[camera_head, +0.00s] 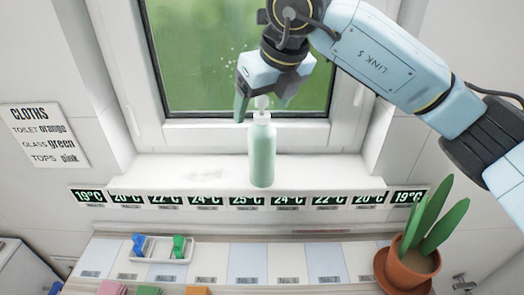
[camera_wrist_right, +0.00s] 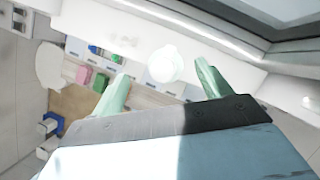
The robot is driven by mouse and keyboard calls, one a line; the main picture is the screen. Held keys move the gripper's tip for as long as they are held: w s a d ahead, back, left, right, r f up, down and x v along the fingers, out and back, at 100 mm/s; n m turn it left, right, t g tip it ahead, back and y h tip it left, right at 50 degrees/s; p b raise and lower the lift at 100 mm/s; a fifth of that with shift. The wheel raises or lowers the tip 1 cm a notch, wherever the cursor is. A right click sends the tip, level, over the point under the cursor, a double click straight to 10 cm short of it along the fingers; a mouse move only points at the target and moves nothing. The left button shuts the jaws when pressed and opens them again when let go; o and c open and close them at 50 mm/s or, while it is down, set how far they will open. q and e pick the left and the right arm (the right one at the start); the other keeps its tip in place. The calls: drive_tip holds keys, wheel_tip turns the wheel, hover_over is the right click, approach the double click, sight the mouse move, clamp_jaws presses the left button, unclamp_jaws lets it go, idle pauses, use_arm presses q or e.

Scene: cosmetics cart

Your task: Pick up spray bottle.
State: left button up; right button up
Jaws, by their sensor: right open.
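The spray bottle (camera_head: 262,155) is pale green with a white top and stands upright on the white window sill. My right gripper (camera_head: 262,108) is open just above it, with its green fingers pointing down and the bottle's white top between or just behind them. In the right wrist view the round white top (camera_wrist_right: 164,65) shows between the two spread fingertips (camera_wrist_right: 161,72) of my right gripper. I see no contact, and the bottle's body is mostly hidden there. My left gripper is not in view.
A potted plant (camera_head: 412,262) stands at the right of the lower counter. A white tray (camera_head: 158,249) with blue and green items sits left, with coloured cloths below it. Temperature displays (camera_head: 246,200) line the sill's front. The window frame (camera_head: 300,131) is close behind the bottle. The sill beside the bottle is clear.

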sight(264, 116)
drive_tip(key=x, duration=0.2)
drive_tip(key=d+p+x, duration=0.1)
drive_tip(key=x, duration=0.1)
drive_tip(key=shift+a+f, duration=0.1)
drive_tip(key=shift+f, duration=0.25)
drive_tip(key=shift+a+f, duration=0.15)
drive_tip(key=shift+f, duration=0.1)
drive_tip(key=shift+r, duration=0.1)
clamp_jaws()
